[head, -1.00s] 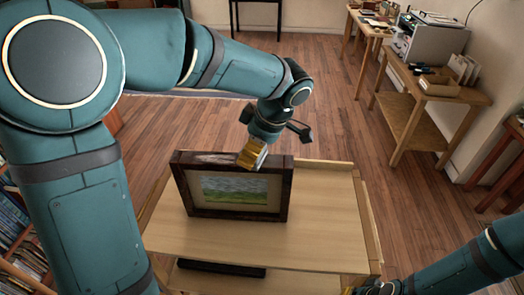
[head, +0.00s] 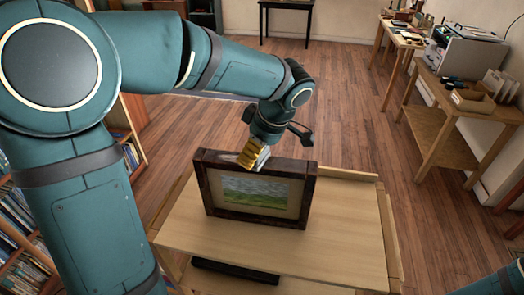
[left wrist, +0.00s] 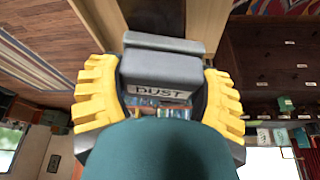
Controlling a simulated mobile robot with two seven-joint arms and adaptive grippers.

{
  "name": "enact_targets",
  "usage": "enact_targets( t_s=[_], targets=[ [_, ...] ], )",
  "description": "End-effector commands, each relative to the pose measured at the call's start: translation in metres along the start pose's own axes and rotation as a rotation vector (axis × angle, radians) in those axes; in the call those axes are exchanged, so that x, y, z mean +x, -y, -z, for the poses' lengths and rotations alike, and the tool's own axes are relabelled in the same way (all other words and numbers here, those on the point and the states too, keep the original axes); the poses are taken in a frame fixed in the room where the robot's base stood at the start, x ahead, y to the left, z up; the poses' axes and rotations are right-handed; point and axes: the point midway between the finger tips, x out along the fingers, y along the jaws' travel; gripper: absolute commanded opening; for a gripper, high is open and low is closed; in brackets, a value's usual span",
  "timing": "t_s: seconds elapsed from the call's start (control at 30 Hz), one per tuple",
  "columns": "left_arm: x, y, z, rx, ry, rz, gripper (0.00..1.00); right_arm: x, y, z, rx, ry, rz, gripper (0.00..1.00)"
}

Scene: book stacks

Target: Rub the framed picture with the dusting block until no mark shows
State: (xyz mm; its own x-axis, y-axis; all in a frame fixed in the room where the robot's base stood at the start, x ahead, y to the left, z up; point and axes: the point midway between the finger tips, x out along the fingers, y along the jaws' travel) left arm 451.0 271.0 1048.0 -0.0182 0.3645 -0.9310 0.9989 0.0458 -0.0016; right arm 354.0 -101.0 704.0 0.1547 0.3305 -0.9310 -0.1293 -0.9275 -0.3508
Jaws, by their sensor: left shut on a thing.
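The framed picture (head: 255,190), a green landscape in a dark wooden frame, stands upright on a light wooden cart (head: 325,235) in the head view. A pale patch shows along the frame's top edge, left of my gripper. My left gripper (head: 251,154), with yellow fingers, is at the frame's top edge, near its middle. It is shut on the grey dusting block (left wrist: 163,68), which bears the word DUST in the left wrist view. Whether the block touches the frame is hard to tell. My right gripper is out of view.
Bookshelves (head: 25,235) stand at the left. A wooden side table (head: 450,125) with a box and a machine is at the right. A dark bar (head: 235,271) lies on the cart's lower level. The cart top right of the picture is clear.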

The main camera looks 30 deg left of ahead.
Motion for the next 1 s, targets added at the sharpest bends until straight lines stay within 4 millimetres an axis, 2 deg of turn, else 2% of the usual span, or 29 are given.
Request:
enact_targets(
  t_s=[0.8,1.0],
  targets=[
    [0.020,0.016,0.046,-0.003,-0.001,0.005,0.32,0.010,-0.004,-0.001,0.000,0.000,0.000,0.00],
    [0.021,0.018,0.051,-0.001,-0.001,0.004,0.32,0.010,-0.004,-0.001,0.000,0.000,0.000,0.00]
  ],
)
